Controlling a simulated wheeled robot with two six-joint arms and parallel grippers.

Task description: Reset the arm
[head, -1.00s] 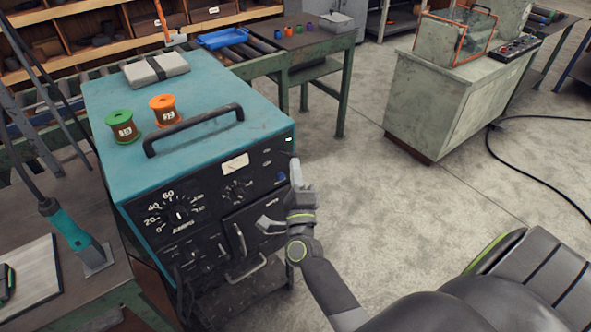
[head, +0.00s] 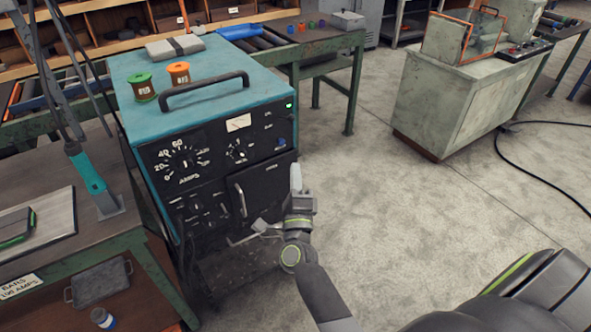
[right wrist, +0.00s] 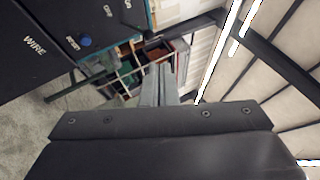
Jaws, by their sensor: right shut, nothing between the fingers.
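My right gripper (head: 296,172) points upward in front of the lower right edge of the teal welding machine (head: 205,90). Its fingers are together with nothing between them. In the right wrist view the closed fingers (right wrist: 158,85) point toward the shelves, apart from the black panel (right wrist: 35,40) with its blue button (right wrist: 85,41). The machine's green lamp (head: 289,106) is lit. My left gripper is not in view.
Green (head: 143,87) and orange (head: 179,74) spools stand on the machine. A grey cabinet (head: 430,110) stands at back right.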

